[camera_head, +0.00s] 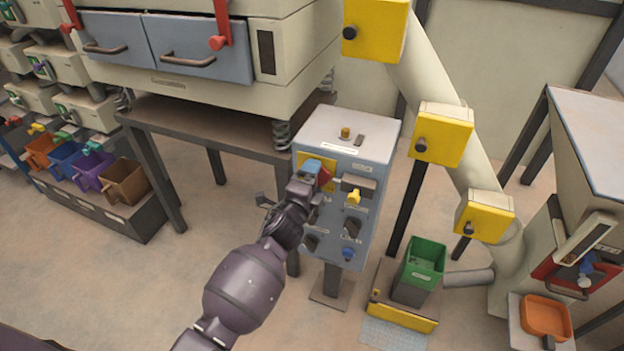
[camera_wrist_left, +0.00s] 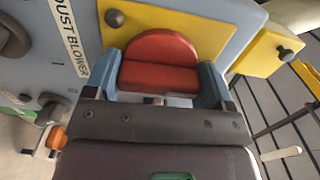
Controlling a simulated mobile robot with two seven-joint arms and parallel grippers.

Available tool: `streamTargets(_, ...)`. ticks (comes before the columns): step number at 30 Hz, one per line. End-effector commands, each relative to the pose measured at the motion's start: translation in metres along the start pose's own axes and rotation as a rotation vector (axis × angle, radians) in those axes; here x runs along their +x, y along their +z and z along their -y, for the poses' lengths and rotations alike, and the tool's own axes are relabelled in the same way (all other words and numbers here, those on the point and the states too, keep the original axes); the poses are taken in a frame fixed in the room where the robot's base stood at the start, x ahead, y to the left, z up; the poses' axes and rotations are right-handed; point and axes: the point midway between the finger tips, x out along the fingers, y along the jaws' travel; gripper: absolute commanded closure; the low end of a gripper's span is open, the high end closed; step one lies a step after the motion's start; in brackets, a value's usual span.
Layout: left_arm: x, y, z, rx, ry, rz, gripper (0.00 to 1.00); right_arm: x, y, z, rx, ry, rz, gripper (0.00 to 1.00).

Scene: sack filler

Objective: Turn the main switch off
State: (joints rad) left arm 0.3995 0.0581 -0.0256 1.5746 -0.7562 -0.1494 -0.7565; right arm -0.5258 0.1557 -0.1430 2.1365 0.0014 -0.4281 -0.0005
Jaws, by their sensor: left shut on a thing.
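The main switch is a red rotary knob (camera_head: 324,177) on a yellow plate on the front of the grey-blue control box (camera_head: 366,172). In the left wrist view the red knob (camera_wrist_left: 158,62) stands between two blue fingers, with the yellow plate (camera_wrist_left: 190,33) behind it. My left gripper (camera_head: 314,168) is shut on the knob; it also shows in the left wrist view (camera_wrist_left: 160,80). In the head view the gripper hides much of the knob and plate. My right gripper is not in view.
The box also carries a yellow knob (camera_head: 353,197), a dark knob (camera_head: 351,228) and a blue knob (camera_head: 347,254). A green bin (camera_head: 425,258) stands to the right, beside a pale sloping pipe (camera_head: 425,75). The sifter's table (camera_head: 200,125) is at left. Floor at lower left is clear.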

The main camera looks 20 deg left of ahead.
Motion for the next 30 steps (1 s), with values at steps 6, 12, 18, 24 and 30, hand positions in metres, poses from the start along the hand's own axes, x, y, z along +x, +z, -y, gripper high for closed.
streamTargets(6,0.0,-0.001,-0.001,-0.006,0.002,-0.001,0.22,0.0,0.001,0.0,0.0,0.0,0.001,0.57)
streamTargets(12,0.0,-0.001,-0.001,-0.004,0.001,0.0,0.0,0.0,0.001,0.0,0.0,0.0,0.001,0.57)
streamTargets(18,-0.001,0.0,0.0,-0.002,0.001,0.0,0.0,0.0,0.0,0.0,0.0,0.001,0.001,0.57)
streamTargets(24,-0.016,0.0,0.001,-0.003,0.0,0.0,0.0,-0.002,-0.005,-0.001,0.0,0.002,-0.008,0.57)
streamTargets(30,-0.047,0.0,0.002,-0.003,-0.001,0.0,0.0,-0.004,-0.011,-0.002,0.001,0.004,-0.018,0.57)
